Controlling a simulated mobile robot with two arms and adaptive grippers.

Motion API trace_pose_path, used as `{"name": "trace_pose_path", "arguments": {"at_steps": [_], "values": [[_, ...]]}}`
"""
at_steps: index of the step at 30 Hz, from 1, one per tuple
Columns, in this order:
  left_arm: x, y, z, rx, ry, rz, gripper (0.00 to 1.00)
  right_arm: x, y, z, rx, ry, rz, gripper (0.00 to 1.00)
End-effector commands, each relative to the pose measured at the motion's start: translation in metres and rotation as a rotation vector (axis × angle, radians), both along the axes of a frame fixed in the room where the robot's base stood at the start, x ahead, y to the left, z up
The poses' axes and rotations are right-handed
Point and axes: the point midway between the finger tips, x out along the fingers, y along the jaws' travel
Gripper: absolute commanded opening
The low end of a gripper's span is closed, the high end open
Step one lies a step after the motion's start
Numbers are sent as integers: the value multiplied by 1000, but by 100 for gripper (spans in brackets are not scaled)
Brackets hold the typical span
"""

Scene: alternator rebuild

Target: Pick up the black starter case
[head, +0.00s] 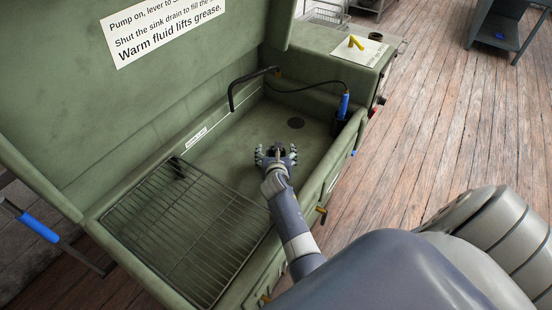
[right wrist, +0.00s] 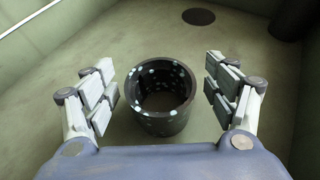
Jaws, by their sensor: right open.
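The black starter case (right wrist: 160,126) is a short, open-topped dark cylinder with pale specks on its wall and rim. It stands upright on the green sink floor in the right wrist view. My right gripper (right wrist: 160,68) is open, with one set of fingers on each side of the case and a visible gap on both sides. In the head view my right gripper (head: 275,156) reaches down into the sink, and the case is mostly hidden by it. My left gripper is not in view.
The green parts washer's walls (head: 330,172) surround the sink. A wire rack (head: 190,230) lies to the left. A black spout (head: 240,85) hangs from the back wall. A blue-handled brush (head: 343,105) stands at the right. The drain (head: 296,123) is beyond the gripper.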

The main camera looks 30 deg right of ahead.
Motion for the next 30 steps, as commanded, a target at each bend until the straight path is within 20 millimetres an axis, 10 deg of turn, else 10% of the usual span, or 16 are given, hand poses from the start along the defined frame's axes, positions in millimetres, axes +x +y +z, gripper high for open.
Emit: {"name": "trace_pose_path", "arguments": {"at_steps": [12, 20, 30], "values": [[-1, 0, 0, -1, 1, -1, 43, 1, 0, 3, -2, -6, 0, 0], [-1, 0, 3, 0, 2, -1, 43, 1, -1, 9, -4, -7, 0, 0], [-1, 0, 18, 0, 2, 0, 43, 1, -2, 69, -8, -9, 2, 0]]}}
